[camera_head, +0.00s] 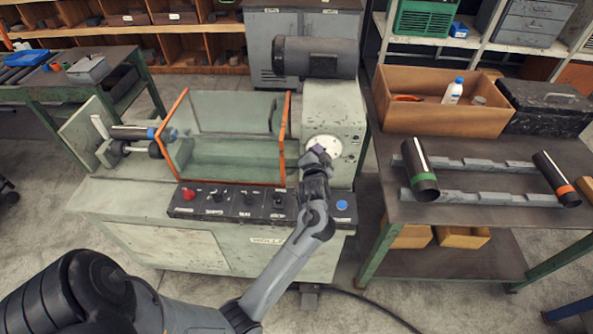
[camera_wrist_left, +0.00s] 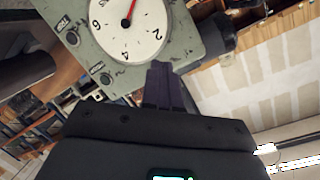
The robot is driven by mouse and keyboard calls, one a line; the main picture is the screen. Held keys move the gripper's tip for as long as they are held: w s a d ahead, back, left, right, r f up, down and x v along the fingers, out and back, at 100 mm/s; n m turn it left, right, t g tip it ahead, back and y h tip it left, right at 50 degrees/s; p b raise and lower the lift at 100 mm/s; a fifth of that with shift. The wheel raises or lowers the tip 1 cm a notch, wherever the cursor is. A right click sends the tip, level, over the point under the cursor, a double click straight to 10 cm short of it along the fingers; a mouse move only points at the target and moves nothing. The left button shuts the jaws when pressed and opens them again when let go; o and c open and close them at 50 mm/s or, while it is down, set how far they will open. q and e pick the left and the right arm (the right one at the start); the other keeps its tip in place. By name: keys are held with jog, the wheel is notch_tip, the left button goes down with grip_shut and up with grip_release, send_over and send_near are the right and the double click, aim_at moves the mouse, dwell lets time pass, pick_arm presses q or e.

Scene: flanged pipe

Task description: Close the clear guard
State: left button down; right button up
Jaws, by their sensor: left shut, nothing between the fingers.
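The clear guard (camera_head: 228,125) is a see-through panel with orange edges, on top of the pale green machine (camera_head: 150,230). Its right orange edge stands just left of the machine's headstock. My left gripper (camera_head: 319,153) is in front of the headstock, right of the guard and close to the white round dial. It is shut and empty. In the left wrist view the shut dark fingers (camera_wrist_left: 161,82) point up toward the dial (camera_wrist_left: 125,25), which has a red needle. I cannot tell whether they touch it. My right gripper does not show.
A control panel (camera_head: 250,203) with a red button, several knobs and a blue button runs along the machine's front. A dark motor (camera_head: 315,58) sits on top. At right, a table (camera_head: 470,207) holds two dark pipes, rails and a wooden box (camera_head: 440,115).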

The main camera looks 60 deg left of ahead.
pick_arm(q)
notch_tip(320, 180, down, 8)
jog(key=s+g+y+b, duration=0.1)
jog(key=g+y+b, duration=0.5)
jog(key=g+b, duration=0.8)
jog(key=s+a+t+b, duration=0.1)
jog(key=a+t+b, duration=0.1)
jog(key=a, duration=0.8)
jog(key=shift+a+r+b, duration=0.25)
jog(key=shift+r+b, duration=0.05)
jog(key=shift+b, duration=0.4)
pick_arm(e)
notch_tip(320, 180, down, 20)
pick_arm(q)
jog(key=shift+s, duration=0.1)
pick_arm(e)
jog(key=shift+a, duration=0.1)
